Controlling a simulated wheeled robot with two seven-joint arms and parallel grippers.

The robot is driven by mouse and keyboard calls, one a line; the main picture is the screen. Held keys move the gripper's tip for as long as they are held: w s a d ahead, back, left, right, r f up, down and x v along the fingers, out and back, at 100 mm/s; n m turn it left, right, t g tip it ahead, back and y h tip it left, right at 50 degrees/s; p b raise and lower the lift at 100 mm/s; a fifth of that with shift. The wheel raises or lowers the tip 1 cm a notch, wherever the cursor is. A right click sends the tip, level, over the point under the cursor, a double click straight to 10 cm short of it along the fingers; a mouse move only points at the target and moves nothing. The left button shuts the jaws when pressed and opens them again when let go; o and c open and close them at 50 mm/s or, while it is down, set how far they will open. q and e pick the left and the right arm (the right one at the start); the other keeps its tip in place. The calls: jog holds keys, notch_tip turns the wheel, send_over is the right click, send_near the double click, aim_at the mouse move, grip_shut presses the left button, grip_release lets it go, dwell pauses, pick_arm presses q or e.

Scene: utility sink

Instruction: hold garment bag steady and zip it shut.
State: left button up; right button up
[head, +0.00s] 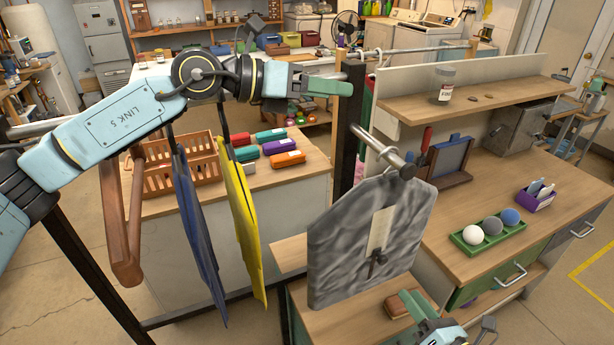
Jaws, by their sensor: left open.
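The grey mottled garment bag (342,247) hangs upright from a short rail at centre right. A pale upright strip (381,229) shows on its front, with a dark zip pull (376,262) at the strip's lower end. My left gripper (322,83) is open and empty, high above the bag and to its left, close to a dark post.
A rail with a hook end (384,152) and a dark post (349,135) stand by the bag. Blue (197,230) and yellow (243,220) hanging covers are left. A green tray of balls (488,242) is right.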

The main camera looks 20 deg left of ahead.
pick_arm(q)
jog(key=s+d+f+m+g+y, duration=0.1)
jog(key=d+f+g+y, duration=0.1)
jog(key=f, duration=0.3)
jog(key=s+d+f+m+g+y, duration=0.1)
jog(key=s+f+g+y, duration=0.1)
jog(key=f, duration=0.2)
jog(key=m+g+y, duration=0.1)
jog(key=g+y, duration=0.1)
jog(key=y, duration=0.3)
send_near(329, 232)
jog(key=x, duration=0.4)
jog(key=w+a+x, duration=0.1)
jog(key=x, duration=0.7)
jog(key=shift+w+a+f, duration=0.1)
jog(key=shift+w+f, duration=0.25)
jog(key=shift+w, duration=0.1)
